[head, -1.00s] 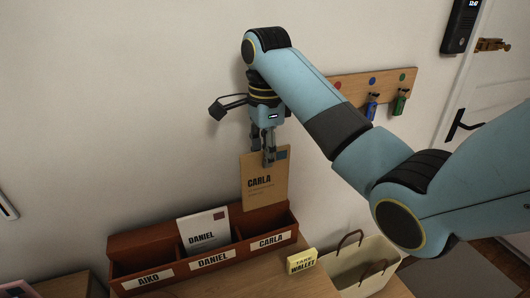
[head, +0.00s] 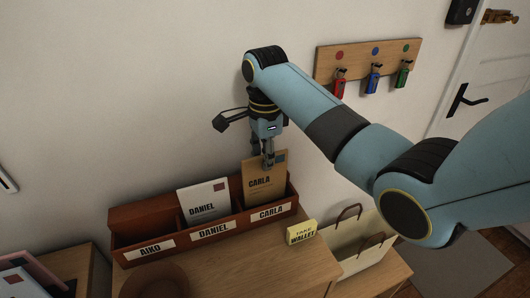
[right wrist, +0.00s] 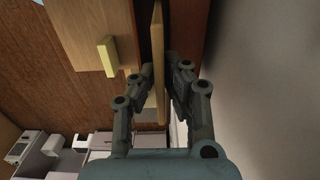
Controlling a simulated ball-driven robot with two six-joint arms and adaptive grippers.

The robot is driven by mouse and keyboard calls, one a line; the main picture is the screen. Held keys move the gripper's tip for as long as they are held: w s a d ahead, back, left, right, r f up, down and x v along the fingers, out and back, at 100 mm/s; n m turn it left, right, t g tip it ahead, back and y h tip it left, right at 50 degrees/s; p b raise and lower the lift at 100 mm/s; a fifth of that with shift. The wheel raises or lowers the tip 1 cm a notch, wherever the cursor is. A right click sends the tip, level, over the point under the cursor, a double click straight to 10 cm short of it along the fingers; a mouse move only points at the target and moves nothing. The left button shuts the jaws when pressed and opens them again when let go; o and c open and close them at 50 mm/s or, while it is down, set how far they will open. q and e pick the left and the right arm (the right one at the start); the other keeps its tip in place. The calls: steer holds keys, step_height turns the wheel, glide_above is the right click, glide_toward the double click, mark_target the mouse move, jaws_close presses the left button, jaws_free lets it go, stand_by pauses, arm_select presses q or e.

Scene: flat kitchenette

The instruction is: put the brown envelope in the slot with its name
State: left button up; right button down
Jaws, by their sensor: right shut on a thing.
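The brown envelope (head: 264,180) reads CARLA and stands upright, its lower part hidden inside the right slot of the red-brown letter holder (head: 141,222). That slot has the CARLA label (head: 269,212). My right gripper (head: 268,160) is shut on the envelope's top edge. In the right wrist view the envelope (right wrist: 158,70) shows edge-on between the fingers (right wrist: 155,95). A white envelope (head: 204,201) reading DANIEL stands in the middle slot, labelled DANIEL. The left slot, labelled AIKO, looks empty. My left gripper is not in view.
A yellow TAKE WALLET note (head: 301,232) stands right of the holder on the wooden top. A cream bag (head: 350,247) is further right. A key rack (head: 366,56) with red, blue and green keys hangs on the wall. Papers (head: 28,275) lie at lower left.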

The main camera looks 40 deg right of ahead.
steer(key=shift+f, duration=0.15)
steer(key=c, duration=1.3)
jaws_free()
steer(key=shift+c, duration=0.2)
step_height(320, 180, up, 8)
steer(key=shift+f, duration=0.25)
steer(key=shift+s+f, duration=0.1)
